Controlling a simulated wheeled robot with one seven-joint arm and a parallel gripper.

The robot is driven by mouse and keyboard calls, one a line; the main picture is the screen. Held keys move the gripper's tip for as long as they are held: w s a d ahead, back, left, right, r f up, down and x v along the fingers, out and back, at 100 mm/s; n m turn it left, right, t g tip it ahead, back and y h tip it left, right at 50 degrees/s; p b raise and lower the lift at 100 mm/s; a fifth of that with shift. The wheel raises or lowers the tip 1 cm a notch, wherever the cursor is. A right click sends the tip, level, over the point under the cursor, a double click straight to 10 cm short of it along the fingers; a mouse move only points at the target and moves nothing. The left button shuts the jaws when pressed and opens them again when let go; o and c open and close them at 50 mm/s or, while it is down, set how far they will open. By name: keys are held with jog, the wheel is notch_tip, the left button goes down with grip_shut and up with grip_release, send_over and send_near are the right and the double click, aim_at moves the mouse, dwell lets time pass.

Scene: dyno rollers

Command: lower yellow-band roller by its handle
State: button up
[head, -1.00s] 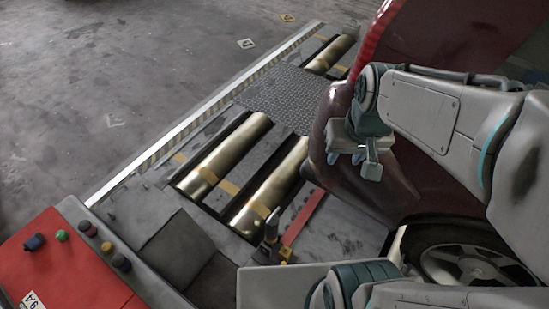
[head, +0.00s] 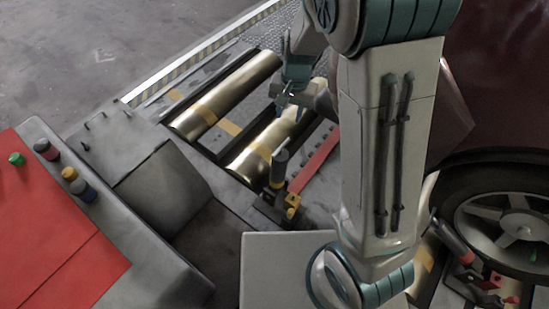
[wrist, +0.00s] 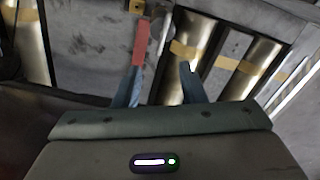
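Two brass rollers with yellow bands lie side by side in the floor frame in the head view: a left one (head: 228,97) and a right one (head: 262,146). The wrist view also shows the rollers (wrist: 199,40). A dark handle (head: 279,168) with a yellow block (head: 292,204) at its base stands up at the near end of the right roller. In the wrist view a yellow block (wrist: 137,6) shows at the top edge. My gripper (head: 284,100) is above the right roller, beyond the handle and apart from it. In the wrist view its fingers (wrist: 160,85) are apart with nothing between them.
A red bar (head: 316,158) lies right of the handle. A car wheel (head: 507,215) stands at the right, with a second, red-based lever (head: 458,243) beside it. A red console (head: 55,215) with coloured buttons is at the left. Bare floor lies at the upper left.

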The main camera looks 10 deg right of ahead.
jog(key=b, duration=0.2)
send_over(281, 146)
notch_tip(281, 146, down, 6)
notch_tip(281, 146, down, 13)
jog(key=b, duration=0.6)
jog(key=shift+s+f, duration=0.1)
grip_shut()
